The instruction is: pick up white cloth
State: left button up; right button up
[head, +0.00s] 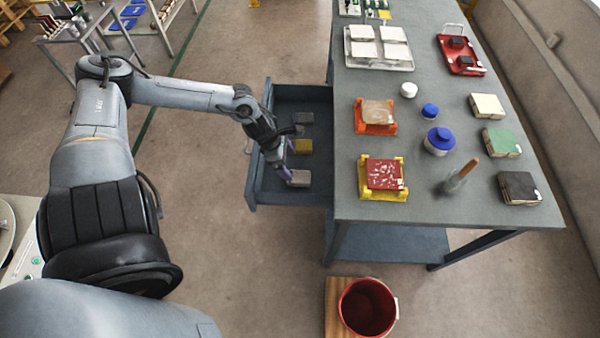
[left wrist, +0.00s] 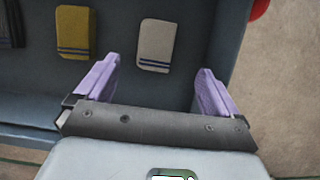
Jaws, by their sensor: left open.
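The white cloth (head: 300,179) lies flat in the open drawer (head: 261,183), at its near end. In the left wrist view the white cloth (left wrist: 156,42) has dark stripes across its lower end. My left gripper (head: 288,160) is over the drawer beside the cloth. Its purple fingers, also in the left wrist view (left wrist: 158,77), are spread wide and empty, with the cloth beyond and between their tips. A yellow cloth (head: 303,146) lies beside it, and a greyish cloth (head: 303,118) lies farther back. My right gripper is not in view.
The drawer walls surround the cloths. The grey table (head: 430,205) at right holds a red tile on a yellow stand (head: 383,178), a blue-lidded jar (head: 439,141), and other tiles. A red bucket (head: 368,306) stands on the floor below.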

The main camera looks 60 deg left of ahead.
aim_at(298, 176)
pick_arm(q)
jog(key=b+x, duration=0.1)
jog(key=x, duration=0.1)
jog(key=shift+d+f+b, duration=0.15)
jog(key=shift+f+b, duration=0.15)
jog(key=shift+w+d+f+b, duration=0.2)
jog(key=shift+f+b, duration=0.1)
jog(key=shift+f, duration=0.35)
jog(key=shift+w+f, duration=0.2)
jog(key=shift+f, duration=0.15)
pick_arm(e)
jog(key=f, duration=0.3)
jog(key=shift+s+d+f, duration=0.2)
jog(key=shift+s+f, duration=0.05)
pick_arm(q)
jog(key=b+x, duration=0.1)
jog(key=x, duration=0.1)
jog(key=a+b+x, duration=0.1)
jog(key=x, duration=0.1)
jog(key=shift+d+f, duration=0.1)
jog(key=shift+f, duration=0.3)
jog(key=shift+w+f, duration=0.1)
jog(key=shift+f, duration=0.15)
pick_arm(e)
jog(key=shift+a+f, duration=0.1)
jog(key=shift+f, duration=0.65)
pick_arm(q)
jog(key=c, duration=1.1)
